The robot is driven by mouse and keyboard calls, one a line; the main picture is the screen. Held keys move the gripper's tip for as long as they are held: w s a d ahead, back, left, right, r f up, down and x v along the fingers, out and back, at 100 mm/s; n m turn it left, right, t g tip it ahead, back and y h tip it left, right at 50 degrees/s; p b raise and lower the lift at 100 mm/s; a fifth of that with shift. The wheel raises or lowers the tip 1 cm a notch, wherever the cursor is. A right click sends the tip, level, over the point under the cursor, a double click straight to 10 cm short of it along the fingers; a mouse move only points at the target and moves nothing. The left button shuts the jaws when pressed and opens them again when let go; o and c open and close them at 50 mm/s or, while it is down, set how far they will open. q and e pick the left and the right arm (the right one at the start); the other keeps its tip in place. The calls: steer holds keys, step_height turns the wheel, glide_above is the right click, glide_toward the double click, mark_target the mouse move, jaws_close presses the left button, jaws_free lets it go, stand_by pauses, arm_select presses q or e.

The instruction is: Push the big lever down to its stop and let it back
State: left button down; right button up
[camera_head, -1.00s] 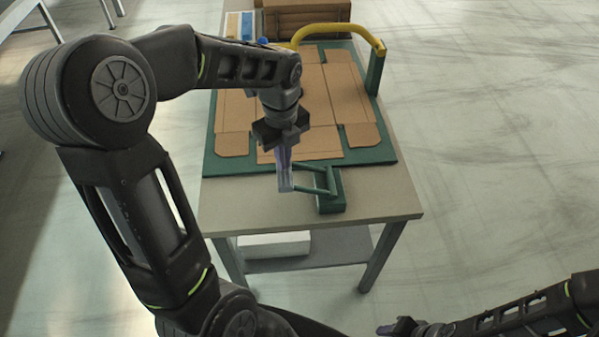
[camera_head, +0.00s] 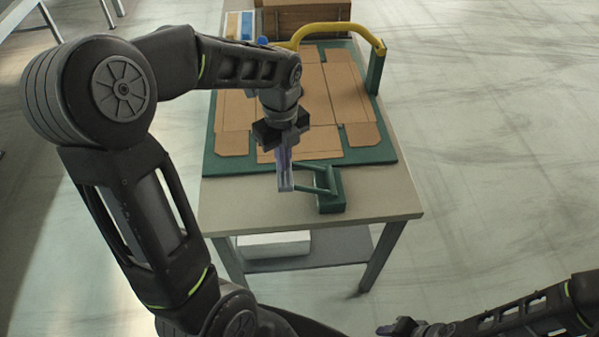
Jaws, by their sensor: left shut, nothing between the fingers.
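A green lever (camera_head: 318,190) with slim bars rises from a small green block (camera_head: 331,204) at the table's near edge. My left gripper (camera_head: 286,187) points down at the left end of these bars. Its fingers are shut with nothing between them. Its tips overlap the bar ends in the picture; I cannot tell whether they touch. A larger yellow bar (camera_head: 318,29) arches from a green post at the back right of the board. My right gripper (camera_head: 391,329) is low at the bottom edge, away from the table; its finger opening is unclear.
Flat brown cardboard (camera_head: 310,95) lies on a green board (camera_head: 372,155) on the table (camera_head: 385,203). A cardboard box (camera_head: 300,14) and coloured trays (camera_head: 238,25) stand at the back. The table's front right corner is clear. Open floor lies to the right.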

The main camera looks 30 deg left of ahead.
mark_target(285, 177)
arm_select(q)
steer(key=shift+f+b, duration=2.35)
steer(key=shift+f, duration=1.15)
steer(key=shift+r, duration=0.1)
step_height(285, 177, up, 9)
steer(key=p, duration=0.8)
steer(key=shift+r, duration=0.15)
steer(key=shift+r+p, duration=1.05)
steer(key=shift+r, duration=0.25)
steer(key=shift+f, duration=0.1)
